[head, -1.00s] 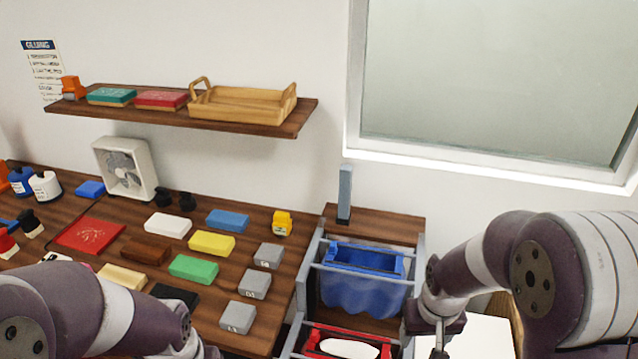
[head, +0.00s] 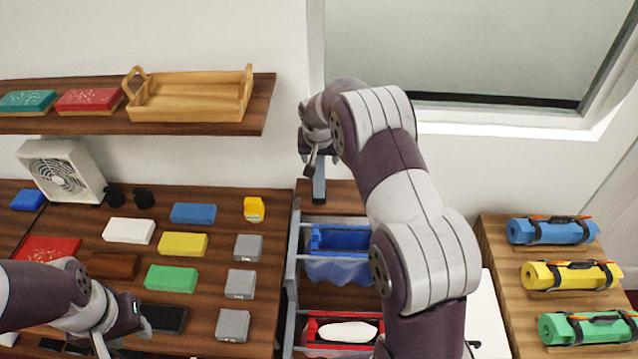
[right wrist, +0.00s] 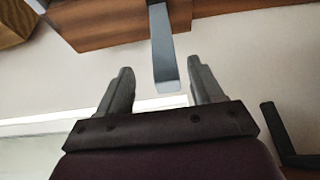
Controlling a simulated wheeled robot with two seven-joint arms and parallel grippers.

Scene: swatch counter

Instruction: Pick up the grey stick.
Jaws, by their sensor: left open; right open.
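The grey stick (head: 319,182) stands upright at the back of the counter, just behind the rack with the blue bin. My right gripper (head: 313,155) is at the stick's upper end and hides its top in the head view. In the right wrist view the stick (right wrist: 163,55) reaches in between the open fingers of my right gripper (right wrist: 163,85), with a gap on each side. My left gripper (head: 140,325) is low at the left, over the counter near the black block, far from the stick.
A blue bin (head: 340,238) and a red bin (head: 318,350) hang in the grey rack in front of the stick. A wooden shelf (head: 200,128) with a tray (head: 190,108) is at upper left. Coloured blocks cover the left counter. Rolled mats (head: 550,230) lie at right.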

